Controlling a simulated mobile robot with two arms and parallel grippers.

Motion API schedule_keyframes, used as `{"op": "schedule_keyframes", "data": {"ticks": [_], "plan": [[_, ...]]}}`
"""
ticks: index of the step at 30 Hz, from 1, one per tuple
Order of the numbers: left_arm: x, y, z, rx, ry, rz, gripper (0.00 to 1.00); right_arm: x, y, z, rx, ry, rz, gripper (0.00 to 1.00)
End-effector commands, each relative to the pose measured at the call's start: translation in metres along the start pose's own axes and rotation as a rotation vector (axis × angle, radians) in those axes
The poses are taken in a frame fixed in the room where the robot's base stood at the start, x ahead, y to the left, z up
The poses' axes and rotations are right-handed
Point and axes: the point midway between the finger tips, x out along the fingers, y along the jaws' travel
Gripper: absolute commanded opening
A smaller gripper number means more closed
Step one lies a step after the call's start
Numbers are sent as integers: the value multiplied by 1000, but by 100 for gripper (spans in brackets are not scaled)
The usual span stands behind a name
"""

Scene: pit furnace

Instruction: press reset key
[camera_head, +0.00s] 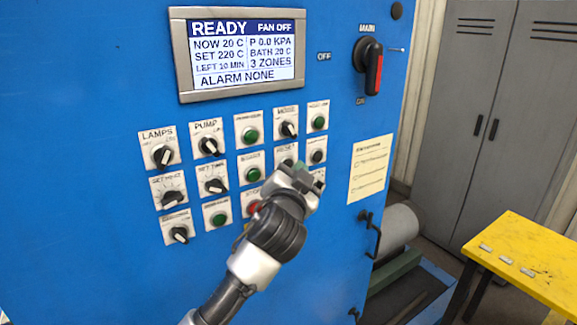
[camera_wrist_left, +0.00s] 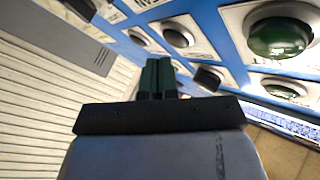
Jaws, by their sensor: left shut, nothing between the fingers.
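The reset key plate (camera_head: 284,150) is on the blue panel, in the right part of the key rows. Its label shows, but my gripper hides most of the key below it. My left gripper (camera_head: 304,170) is shut and empty, in front of the panel at this key. I cannot tell in the head view whether it touches. In the left wrist view the closed fingertips (camera_wrist_left: 158,78) point along the panel, near several round keys; which one is reset is unclear there.
A display (camera_head: 240,50) above the keys reads READY, FAN OFF, ALARM NONE. A green start key (camera_head: 252,167) is left of my gripper, a red stop key (camera_head: 253,208) partly behind my wrist. The main switch (camera_head: 370,68) is upper right. A yellow table (camera_head: 530,260) stands at right.

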Motion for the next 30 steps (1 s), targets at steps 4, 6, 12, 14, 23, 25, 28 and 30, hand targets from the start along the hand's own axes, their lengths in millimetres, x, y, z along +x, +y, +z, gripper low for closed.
{"op": "schedule_keyframes", "data": {"ticks": [4, 6, 12, 14, 23, 25, 28, 30], "plan": [[0, 0, 0, 0, 0, 0, 0, 0, 0, 0, 0, 0, 0, 0], [0, 0, 0, 1, 0, 0, 0, 0, 0, 0, 0, 0, 0, 0], [-4, 4, -3, 0, 1, 1, 0, 0, 0, 0, 0, 0, 0, 0], [-8, 6, -6, 0, 3, 1, 0, 0, 0, 0, 0, 0, 0, 0], [-28, 21, -21, -2, 2, 2, 0, 0, 0, 0, 0, 0, 0, 0], [-33, 24, -24, -1, 1, 1, 0, 1, 0, 0, 0, 0, 0, 0], [-35, 26, -26, 1, 1, 0, 0, 1, 0, 0, 0, 0, 0, 0], [-36, 26, -26, 1, 1, 0, 0, 1, 0, 0, 0, 0, 0, 0]]}}
